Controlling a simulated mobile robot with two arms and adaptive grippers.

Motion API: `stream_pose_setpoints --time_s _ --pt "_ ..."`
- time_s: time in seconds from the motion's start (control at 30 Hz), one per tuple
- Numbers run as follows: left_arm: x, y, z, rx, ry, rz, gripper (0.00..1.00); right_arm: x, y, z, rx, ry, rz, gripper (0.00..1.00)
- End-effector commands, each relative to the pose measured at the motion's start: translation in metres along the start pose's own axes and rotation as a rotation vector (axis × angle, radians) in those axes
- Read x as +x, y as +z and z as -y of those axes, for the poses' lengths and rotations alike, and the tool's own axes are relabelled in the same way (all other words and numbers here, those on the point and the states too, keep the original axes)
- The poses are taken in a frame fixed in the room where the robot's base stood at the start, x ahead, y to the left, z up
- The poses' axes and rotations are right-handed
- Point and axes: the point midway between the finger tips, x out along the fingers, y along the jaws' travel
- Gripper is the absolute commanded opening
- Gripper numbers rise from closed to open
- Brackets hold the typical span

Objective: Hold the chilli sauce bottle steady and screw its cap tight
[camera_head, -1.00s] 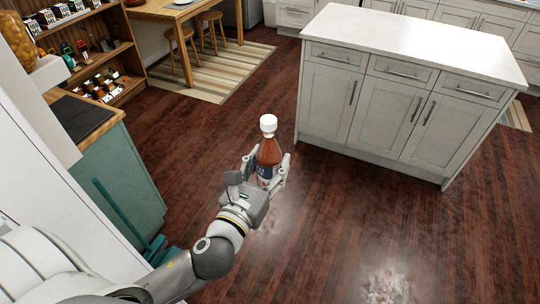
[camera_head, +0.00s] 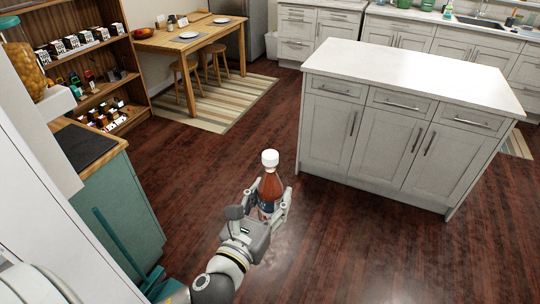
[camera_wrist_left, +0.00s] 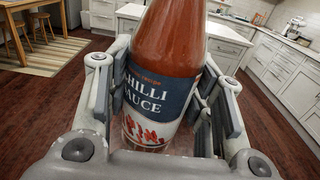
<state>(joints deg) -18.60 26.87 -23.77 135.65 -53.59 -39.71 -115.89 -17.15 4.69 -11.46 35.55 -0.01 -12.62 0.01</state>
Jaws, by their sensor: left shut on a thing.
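The chilli sauce bottle (camera_head: 269,190) is red-brown with a dark blue and white label. It stands close to upright in my left gripper (camera_head: 272,207), held in the air above the floor. The left fingers are shut around its lower body, one on each side. The left wrist view shows the bottle (camera_wrist_left: 168,45) and its "CHILLI SAUCE" label between the fingers of my left gripper (camera_wrist_left: 165,110). The white cap (camera_head: 270,158) is on the bottle's top; I cannot tell how tight it is. The cap is out of frame in the left wrist view. My right gripper is not in view.
A white-topped kitchen island (camera_head: 420,75) stands to the right, beyond the bottle. A teal cabinet (camera_head: 125,205) with a dark top is at the left. Stocked wooden shelves (camera_head: 90,65) and a table (camera_head: 185,36) stand behind. The wooden floor around the bottle is clear.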

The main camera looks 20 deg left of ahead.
Motion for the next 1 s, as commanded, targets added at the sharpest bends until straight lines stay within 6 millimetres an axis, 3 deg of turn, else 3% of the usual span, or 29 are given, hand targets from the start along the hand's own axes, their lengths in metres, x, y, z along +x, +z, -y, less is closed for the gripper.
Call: stream_pose_setpoints --time_s 0.03,0.33,0.63,1.0 --pt "0.000 0.001 0.000 0.000 0.000 0.003 0.36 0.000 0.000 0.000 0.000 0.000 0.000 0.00" --pt "0.000 0.002 0.000 0.000 0.000 0.003 0.00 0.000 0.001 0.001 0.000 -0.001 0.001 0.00" --pt "-0.006 -0.002 -0.001 -0.002 0.003 0.001 0.00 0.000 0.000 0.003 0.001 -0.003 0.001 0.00" --pt "-0.063 -0.025 -0.002 -0.001 0.009 0.000 0.00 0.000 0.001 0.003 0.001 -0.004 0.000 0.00"
